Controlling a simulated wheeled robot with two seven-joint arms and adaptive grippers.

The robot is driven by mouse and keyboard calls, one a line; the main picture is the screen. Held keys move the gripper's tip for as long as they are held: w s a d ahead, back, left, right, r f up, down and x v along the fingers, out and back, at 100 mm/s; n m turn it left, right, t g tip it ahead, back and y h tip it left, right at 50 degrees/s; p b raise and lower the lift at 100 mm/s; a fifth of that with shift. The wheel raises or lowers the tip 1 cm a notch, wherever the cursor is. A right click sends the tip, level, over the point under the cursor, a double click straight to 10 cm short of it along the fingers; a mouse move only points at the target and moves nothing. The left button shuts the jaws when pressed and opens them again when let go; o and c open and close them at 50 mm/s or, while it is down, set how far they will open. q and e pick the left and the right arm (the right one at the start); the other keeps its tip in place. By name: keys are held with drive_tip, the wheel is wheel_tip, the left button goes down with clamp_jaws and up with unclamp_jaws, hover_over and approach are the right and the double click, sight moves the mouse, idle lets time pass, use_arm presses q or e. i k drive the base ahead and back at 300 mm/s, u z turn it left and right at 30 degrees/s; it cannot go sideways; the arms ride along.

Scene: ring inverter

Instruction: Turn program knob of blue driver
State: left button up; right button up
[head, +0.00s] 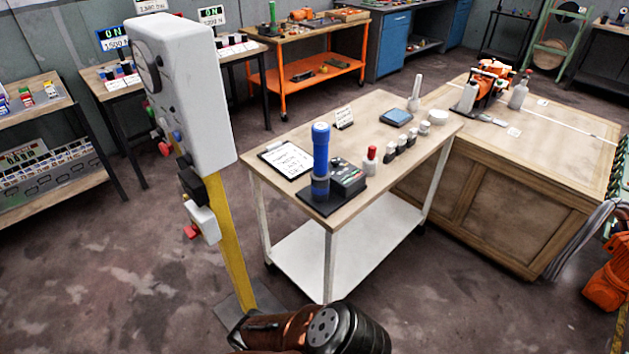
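The blue driver (321,150) is an upright blue cylinder. It stands on a black base (325,205) near the front left corner of a wheeled cart's wooden top. A dark box (348,176) with small controls on its top sits right beside it, at its right. The program knob is too small to make out for certain. Neither gripper shows in the head view. Only a copper and black link of one of my arms shows at the bottom middle, apart from the cart.
The cart (285,222) also bears a clipboard (287,159), a red-topped bottle (370,160), several small jars and a blue scale (396,117). A yellow post (232,245) with a white panel (185,90) stands at left. A wooden bench (540,165) adjoins at right. Floor in front is clear.

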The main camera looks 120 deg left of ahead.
sight(335, 161)
drive_tip(key=u, duration=3.4)
drive_tip(key=k, duration=0.5)
drive_tip(key=z, duration=1)
drive_tip(key=i, duration=0.8)
drive_tip(key=u, duration=1.75)
